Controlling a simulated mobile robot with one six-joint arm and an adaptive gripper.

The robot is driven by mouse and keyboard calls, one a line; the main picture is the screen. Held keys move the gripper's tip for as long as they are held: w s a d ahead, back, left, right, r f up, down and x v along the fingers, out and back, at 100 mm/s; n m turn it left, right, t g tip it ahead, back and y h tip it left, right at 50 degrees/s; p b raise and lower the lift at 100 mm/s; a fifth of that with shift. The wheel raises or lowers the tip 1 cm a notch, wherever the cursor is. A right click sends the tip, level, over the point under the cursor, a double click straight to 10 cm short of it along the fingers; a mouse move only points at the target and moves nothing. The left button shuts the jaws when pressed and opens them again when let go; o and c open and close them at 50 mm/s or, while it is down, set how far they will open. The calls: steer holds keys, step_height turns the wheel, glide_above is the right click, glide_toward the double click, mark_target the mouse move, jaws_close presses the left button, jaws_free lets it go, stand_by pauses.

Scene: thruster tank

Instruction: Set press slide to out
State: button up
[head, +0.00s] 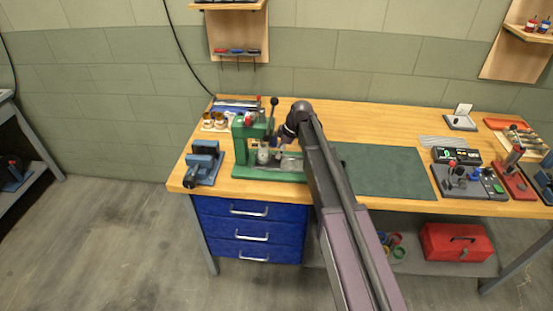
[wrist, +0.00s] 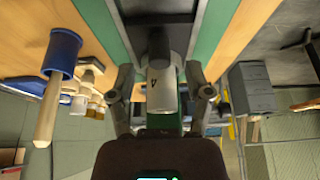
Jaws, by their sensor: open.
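The green press (head: 243,140) stands on the left part of the wooden workbench, with a black-knobbed lever (head: 274,101) upright. A grey metal piece, apparently the press slide (head: 291,164), lies on its green base, partly hidden by my arm. In the wrist view my gripper (wrist: 159,72) is open, with one finger on each side of a grey metal cylinder (wrist: 162,92) bearing a small dark mark. I cannot tell whether the fingers touch it. Grey rails with green edges (wrist: 208,30) run beyond it. In the head view my gripper is mostly hidden at the press's right side.
A blue vise (head: 203,165) stands left of the press, and brass-coloured cups (head: 214,121) stand behind it. A green mat (head: 380,172) right of my arm is clear. A control box (head: 470,180) and a red-based device (head: 513,175) stand farther right.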

steer(key=shift+b+x, duration=0.8)
steer(key=shift+x, duration=0.4)
jaws_close()
